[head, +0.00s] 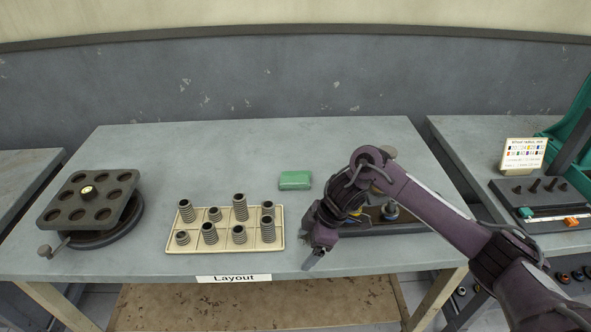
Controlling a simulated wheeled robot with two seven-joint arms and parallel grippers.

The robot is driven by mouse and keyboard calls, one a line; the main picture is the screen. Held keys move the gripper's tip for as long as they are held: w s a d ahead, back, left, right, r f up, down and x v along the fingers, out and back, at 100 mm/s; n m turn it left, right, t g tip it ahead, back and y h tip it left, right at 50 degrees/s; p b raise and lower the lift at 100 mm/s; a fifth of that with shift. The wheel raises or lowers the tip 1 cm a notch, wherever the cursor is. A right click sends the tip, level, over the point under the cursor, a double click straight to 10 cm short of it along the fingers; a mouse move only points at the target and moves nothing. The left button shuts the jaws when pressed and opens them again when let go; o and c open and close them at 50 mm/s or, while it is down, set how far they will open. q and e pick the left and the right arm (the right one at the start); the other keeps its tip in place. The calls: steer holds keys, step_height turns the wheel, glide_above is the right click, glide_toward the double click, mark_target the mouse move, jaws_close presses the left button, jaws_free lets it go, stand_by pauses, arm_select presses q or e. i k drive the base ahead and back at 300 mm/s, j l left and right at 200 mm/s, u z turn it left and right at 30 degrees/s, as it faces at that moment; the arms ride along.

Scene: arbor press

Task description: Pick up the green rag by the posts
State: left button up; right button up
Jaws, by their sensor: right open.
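The green rag (295,180) lies folded on the grey table, behind the gap between the cream tray and my right arm. My right gripper (313,262) points down near the table's front edge, to the right of the tray and in front of the rag, apart from it. It is open and nothing shows between its fingers. The posts that show are partly hidden behind my right arm; one (391,210) stands on a dark base plate (372,228). My left gripper is not in view.
The cream tray (277,246) holds several ribbed cylinders. A dark plate with round holes (93,200) sits at the left on a round base. A right-hand table carries a sign (523,155) and a green press frame (571,140). The table's back middle is clear.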

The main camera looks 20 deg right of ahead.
mark_target(289, 180)
steer(key=i+l, duration=0.3)
steer(key=i, duration=0.2)
steer(key=i+l, duration=0.3)
steer(key=i, duration=0.25)
